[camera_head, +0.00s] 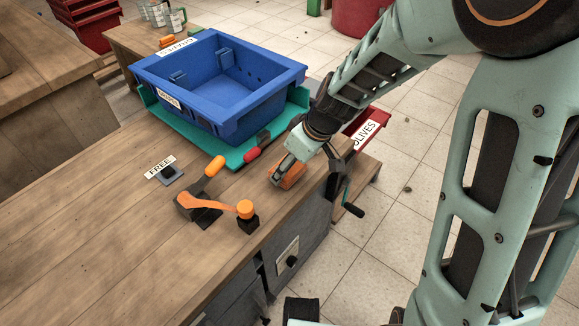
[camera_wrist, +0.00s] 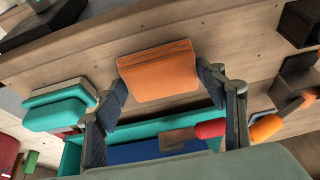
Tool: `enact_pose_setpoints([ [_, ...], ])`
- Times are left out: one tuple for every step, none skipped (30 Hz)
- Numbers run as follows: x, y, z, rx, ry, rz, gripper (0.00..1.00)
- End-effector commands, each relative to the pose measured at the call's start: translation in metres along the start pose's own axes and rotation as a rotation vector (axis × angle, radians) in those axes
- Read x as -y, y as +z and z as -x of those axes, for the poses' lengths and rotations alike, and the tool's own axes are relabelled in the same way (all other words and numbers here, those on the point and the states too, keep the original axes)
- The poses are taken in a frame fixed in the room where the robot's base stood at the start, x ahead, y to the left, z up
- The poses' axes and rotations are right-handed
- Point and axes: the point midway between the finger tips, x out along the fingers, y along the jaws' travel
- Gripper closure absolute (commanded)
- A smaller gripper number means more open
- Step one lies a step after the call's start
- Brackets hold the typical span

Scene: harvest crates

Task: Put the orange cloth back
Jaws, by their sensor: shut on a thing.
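The orange cloth (camera_head: 291,176) is a small folded block at the right edge of the wooden bench, partly hidden by my gripper (camera_head: 283,168) in the head view. In the wrist view the cloth (camera_wrist: 158,72) shows its folded edge and lies between the two fingertips of my gripper (camera_wrist: 162,75). The fingers are shut on it from both sides. The cloth is at or just above the bench top; I cannot tell whether it touches the wood.
A blue crate (camera_head: 143,74) stands on a teal tray (camera_head: 221,159) at the back of the bench. A FREE sign (camera_head: 160,166) and an orange-handled tool (camera_head: 214,203) are left of my gripper. A red OLIVES crate (camera_head: 379,124) is beyond the bench. The front left bench top is clear.

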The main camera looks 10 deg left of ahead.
Motion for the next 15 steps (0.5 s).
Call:
enact_pose_setpoints([
  [-0.0002,-0.0007,0.0012,-0.001,0.001,0.000,0.58],
  [-0.0002,-0.0008,0.0014,-0.001,0.001,0.000,0.58],
  [-0.0003,-0.0008,0.0015,-0.001,0.001,0.000,0.58],
  [-0.0002,-0.0008,0.0015,-0.001,0.001,0.000,0.58],
  [-0.0002,-0.0008,0.0015,-0.001,0.001,0.000,0.58],
  [-0.0002,-0.0005,0.0008,-0.001,0.001,0.000,0.58],
  [-0.0002,0.0000,-0.0002,-0.001,0.001,0.000,0.58],
  [-0.0002,0.0004,-0.0013,-0.001,0.000,0.000,0.58],
  [-0.0002,0.0009,-0.0026,-0.001,0.000,0.000,0.58],
  [-0.0002,0.0012,-0.0033,-0.001,0.000,0.000,0.58],
  [-0.0001,0.0005,-0.0017,-0.001,0.000,0.000,0.32],
  [-0.0001,0.0004,-0.0014,0.000,0.000,0.000,0.28],
  [-0.0001,0.0004,-0.0014,0.000,0.000,0.000,0.24],
  [-0.0001,0.0004,-0.0014,0.000,0.000,0.000,0.21],
  [-0.0001,0.0004,-0.0014,0.000,0.000,0.000,0.18],
])
